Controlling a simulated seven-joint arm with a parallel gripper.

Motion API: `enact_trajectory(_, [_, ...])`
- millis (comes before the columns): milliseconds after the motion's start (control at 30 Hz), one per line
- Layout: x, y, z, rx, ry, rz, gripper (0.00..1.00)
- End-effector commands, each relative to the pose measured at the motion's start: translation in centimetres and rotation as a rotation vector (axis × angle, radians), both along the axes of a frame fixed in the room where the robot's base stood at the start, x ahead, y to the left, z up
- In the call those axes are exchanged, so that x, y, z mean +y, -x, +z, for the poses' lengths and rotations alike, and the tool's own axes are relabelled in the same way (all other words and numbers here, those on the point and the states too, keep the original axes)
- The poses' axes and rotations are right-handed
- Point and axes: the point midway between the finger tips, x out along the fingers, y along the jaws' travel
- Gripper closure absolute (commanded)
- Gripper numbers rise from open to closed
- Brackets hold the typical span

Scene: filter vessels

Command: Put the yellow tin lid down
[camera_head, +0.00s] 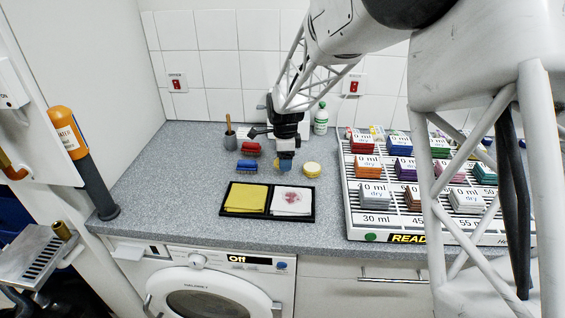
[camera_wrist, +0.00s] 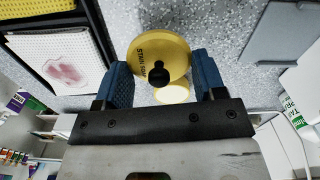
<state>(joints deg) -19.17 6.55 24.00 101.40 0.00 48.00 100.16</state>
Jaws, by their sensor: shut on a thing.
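The yellow tin lid (camera_wrist: 152,46) is round, with dark lettering and a black knob, and shows face-on in the wrist view. My gripper (camera_head: 285,166) has its blue fingers on either side of the lid, shut on it, and holds it over the grey speckled worktop. In the head view the fingers mostly hide the lid. A round pale-yellow tin (camera_head: 312,170) stands on the worktop just right of my gripper. It also shows partly behind the lid in the wrist view (camera_wrist: 174,94).
A black tray (camera_head: 265,214) with a yellow cloth (camera_head: 246,198) and a stained white cloth (camera_head: 292,201) lies in front. Red (camera_head: 249,148) and blue (camera_head: 247,166) brushes lie left. A large white rack (camera_head: 357,222) stands right.

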Motion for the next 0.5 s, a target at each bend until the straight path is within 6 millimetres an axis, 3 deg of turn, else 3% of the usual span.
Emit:
enact_trajectory(200, [0.7, -2.2, -0.3, 0.000, 0.000, 0.000, 0.58])
enact_trajectory(500, [0.9, -2.8, -0.3, 0.001, 0.000, 0.000, 0.58])
